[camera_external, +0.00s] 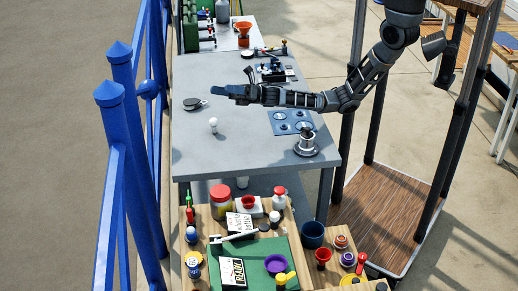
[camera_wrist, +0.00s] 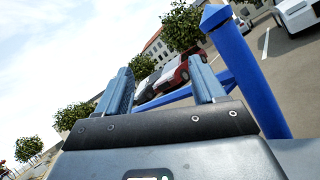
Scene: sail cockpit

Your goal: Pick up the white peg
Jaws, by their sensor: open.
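A small white peg-like piece with a rounded top (camera_external: 213,122) stands on the grey table (camera_external: 235,160), left of its middle. I take it to be the white peg. My gripper (camera_external: 222,90) reaches in from the right over the table. In the picture it is above the white piece and apart from it. The wrist view shows my two fingers (camera_wrist: 161,85) spread, with nothing between them. That view looks outward past the blue fence, and the white piece is not in it.
A dark disc (camera_external: 192,104) lies left of the white piece. A blue plate with round holes (camera_external: 292,122) and a metal cylinder (camera_external: 307,142) are to the right. A blue fence (camera_external: 125,110) runs along the left. A cluttered wooden bench (camera_external: 305,277) is in front.

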